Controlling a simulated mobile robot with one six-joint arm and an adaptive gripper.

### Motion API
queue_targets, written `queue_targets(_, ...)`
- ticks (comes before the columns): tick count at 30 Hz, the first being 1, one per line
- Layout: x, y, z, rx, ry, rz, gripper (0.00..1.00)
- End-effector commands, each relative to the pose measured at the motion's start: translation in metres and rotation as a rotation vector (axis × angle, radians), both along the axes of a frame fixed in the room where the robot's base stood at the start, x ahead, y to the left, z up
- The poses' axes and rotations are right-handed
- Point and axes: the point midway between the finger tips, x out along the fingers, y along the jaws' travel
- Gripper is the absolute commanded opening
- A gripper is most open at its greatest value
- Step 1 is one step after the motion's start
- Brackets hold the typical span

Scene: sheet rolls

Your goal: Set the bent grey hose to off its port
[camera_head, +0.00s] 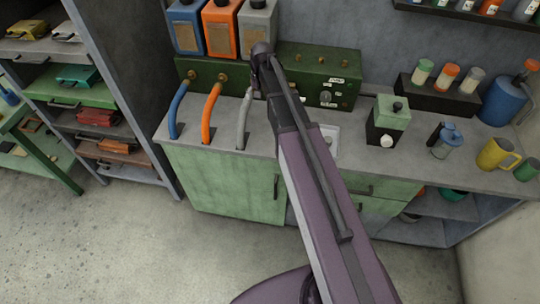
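The bent grey hose (243,121) rises from the grey counter, to the right of a blue hose (176,112) and an orange hose (208,115). Its upper end reaches the front of a green panel (205,68), next to the end of my arm. My arm comes up from the bottom of the picture, and my gripper (258,68) is at its far end, close to the top of the grey hose. The fingers are dark and small, so I cannot tell if they are open or touch the hose. The grey hose's port is hidden behind the arm end.
Blue (187,27), orange (221,27) and grey (257,25) canisters stand behind the panel. A green control box (318,75) is close on the right. A green-and-black device (387,121), a jar (447,141) and a yellow mug (496,155) stand farther right.

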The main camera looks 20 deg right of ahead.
Motion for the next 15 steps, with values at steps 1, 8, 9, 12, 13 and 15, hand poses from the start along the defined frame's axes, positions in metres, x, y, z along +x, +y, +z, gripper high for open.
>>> queue_targets(1,-0.011,0.001,-0.005,-0.003,0.001,0.008,0.85)
queue_targets(8,-0.041,0.005,-0.014,-0.016,0.004,0.047,0.85)
queue_targets(9,-0.047,0.005,-0.016,-0.018,0.005,0.054,0.85)
queue_targets(12,-0.060,0.006,-0.020,-0.024,0.006,0.072,0.85)
queue_targets(13,-0.064,0.007,-0.022,-0.026,0.006,0.077,0.85)
queue_targets(15,-0.073,0.008,-0.024,-0.030,0.007,0.089,0.85)
